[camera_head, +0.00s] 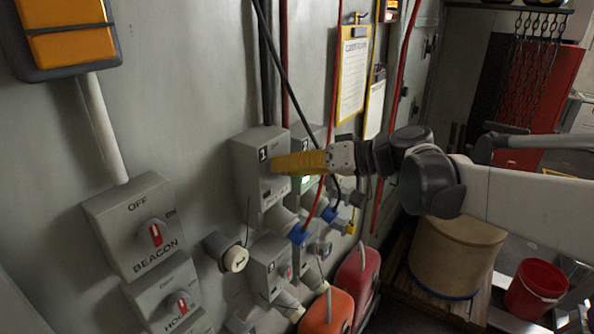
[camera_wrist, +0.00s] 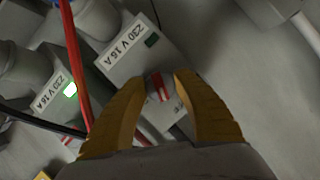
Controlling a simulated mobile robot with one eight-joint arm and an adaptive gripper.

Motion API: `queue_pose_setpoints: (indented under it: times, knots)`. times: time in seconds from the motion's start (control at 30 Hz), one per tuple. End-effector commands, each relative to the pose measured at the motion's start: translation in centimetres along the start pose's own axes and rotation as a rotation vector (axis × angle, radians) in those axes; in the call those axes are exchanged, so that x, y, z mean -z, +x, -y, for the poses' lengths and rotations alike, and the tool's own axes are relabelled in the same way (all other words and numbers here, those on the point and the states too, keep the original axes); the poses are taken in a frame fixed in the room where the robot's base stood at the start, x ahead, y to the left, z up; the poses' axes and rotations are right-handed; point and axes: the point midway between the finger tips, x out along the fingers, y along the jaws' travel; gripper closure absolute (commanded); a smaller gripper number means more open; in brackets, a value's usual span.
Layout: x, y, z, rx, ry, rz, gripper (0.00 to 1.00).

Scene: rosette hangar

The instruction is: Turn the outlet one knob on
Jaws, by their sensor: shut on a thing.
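The grey outlet box (camera_head: 250,170) with a dark number plate hangs on the wall in the middle of the head view. I cannot read its number surely. In the wrist view this outlet box (camera_wrist: 128,55) is marked "230 V 16 A" and has a dark green, unlit-looking lamp (camera_wrist: 152,40). Its knob (camera_wrist: 159,92), with a red and white stripe, sits between my yellow fingertips. My gripper (camera_wrist: 160,78) is shut on the knob. In the head view my gripper (camera_head: 275,166) reaches the box's front from the right and hides the knob.
A neighbouring outlet has a lit green lamp (camera_wrist: 70,89). A red cable (camera_wrist: 75,65) passes close to my left finger. The beacon switch (camera_head: 140,225) is on the left wall. Orange (camera_head: 328,310) and red (camera_head: 358,280) containers, a drum (camera_head: 455,258) and a red bucket (camera_head: 537,288) stand below.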

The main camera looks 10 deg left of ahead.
Motion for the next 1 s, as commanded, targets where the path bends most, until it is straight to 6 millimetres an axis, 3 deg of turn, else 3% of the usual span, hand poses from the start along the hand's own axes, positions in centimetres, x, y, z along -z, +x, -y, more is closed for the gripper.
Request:
queue_pose_setpoints:
  times: [1.0]
  knots:
    - [-0.18,0.11,-0.08,0.362,0.869,0.0,0.95]
